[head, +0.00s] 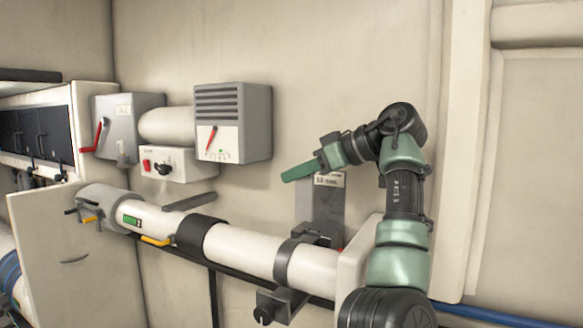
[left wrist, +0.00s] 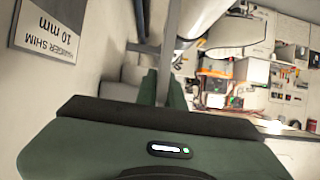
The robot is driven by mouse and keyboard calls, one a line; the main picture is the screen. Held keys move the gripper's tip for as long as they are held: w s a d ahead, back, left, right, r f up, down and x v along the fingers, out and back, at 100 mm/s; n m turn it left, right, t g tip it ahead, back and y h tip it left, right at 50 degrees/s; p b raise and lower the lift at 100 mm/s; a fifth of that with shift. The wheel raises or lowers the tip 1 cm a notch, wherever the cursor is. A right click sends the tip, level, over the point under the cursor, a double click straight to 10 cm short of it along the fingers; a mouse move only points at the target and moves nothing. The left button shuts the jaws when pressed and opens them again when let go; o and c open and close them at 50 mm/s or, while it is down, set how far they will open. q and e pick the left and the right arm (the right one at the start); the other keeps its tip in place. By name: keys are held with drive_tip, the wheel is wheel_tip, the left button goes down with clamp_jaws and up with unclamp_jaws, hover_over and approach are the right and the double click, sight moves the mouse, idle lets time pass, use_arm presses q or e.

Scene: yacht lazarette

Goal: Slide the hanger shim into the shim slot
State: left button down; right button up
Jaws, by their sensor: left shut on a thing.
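My left gripper (head: 292,174) points left and slightly down, close to the wall above the pipe. In the left wrist view its green fingers (left wrist: 165,92) are shut on a thin grey strip, the hanger shim (left wrist: 168,50), seen edge-on. The dark pipe hanger (head: 288,262) wraps the white pipe below. I cannot make out the shim slot clearly. My right gripper is not in view.
The white pipe (head: 245,245) runs across below, with a black sleeve (head: 200,236) and yellow levers. A grey heater-like box (head: 233,122) and a switch box (head: 175,163) are on the wall to the left. The wall between the box and my gripper is bare.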

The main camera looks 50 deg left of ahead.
use_arm(q)
drive_tip(key=shift+w+a+f+p, duration=0.3)
drive_tip(key=shift+w+f+p, duration=0.15)
drive_tip(key=shift+w+f, duration=0.45)
drive_tip(key=shift+w+a+f+p, duration=0.25)
drive_tip(key=shift+w+f+p, duration=0.2)
drive_tip(key=shift+w+f, duration=0.45)
drive_tip(key=shift+d+p, duration=0.15)
drive_tip(key=shift+p, duration=0.45)
idle(0.4)
drive_tip(key=shift+f+b, duration=1.4)
drive_tip(key=shift+f, duration=1)
idle(0.3)
drive_tip(key=c, duration=1.5)
unclamp_jaws()
drive_tip(key=shift+o, duration=0.2)
